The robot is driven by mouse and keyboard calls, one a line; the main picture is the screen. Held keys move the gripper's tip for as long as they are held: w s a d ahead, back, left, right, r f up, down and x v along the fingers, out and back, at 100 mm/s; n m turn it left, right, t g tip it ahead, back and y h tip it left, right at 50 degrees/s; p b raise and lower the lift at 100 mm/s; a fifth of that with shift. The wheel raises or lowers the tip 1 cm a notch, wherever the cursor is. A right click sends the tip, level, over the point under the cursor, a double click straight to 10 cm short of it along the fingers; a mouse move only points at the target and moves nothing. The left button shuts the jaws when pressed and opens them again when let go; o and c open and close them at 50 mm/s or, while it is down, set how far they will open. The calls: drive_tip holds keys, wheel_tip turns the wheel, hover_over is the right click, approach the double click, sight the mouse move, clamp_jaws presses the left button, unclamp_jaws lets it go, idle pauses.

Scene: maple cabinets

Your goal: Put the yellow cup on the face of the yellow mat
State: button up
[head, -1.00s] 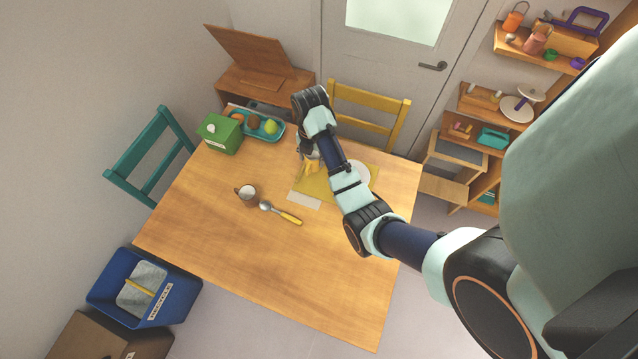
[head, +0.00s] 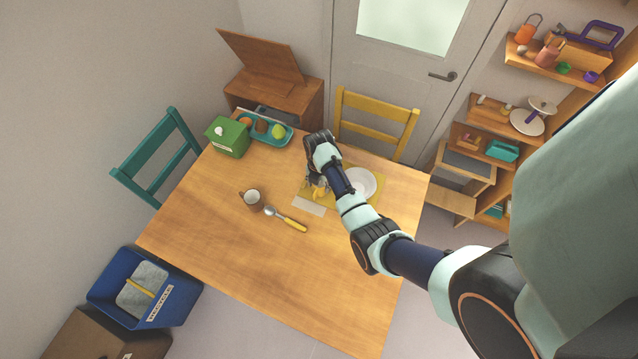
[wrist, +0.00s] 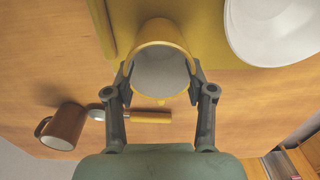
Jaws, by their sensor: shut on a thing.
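The yellow cup (wrist: 161,33) is held between the two fingers of my gripper (wrist: 160,75), its open mouth facing the wrist camera. In the head view the cup (head: 319,192) shows small below my gripper (head: 318,183), over the left part of the yellow mat (head: 345,203). The mat also fills the upper middle of the wrist view (wrist: 205,25), beyond the cup. My gripper and arm cover part of the mat in the head view. I cannot tell whether the cup's base touches the mat.
A white plate (head: 364,184) lies on the mat's right part. A pale card (head: 309,206) lies at its front left. A brown mug (head: 252,201) and a yellow-handled spoon (head: 286,219) are to the left. The table's front (head: 260,275) is clear.

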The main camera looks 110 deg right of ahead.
drive_tip(key=shift+f, duration=0.1)
drive_tip(key=o, duration=1.3)
wheel_tip(320, 180, up, 12)
drive_tip(key=shift+r+p, duration=0.15)
drive_tip(key=shift+p, duration=0.25)
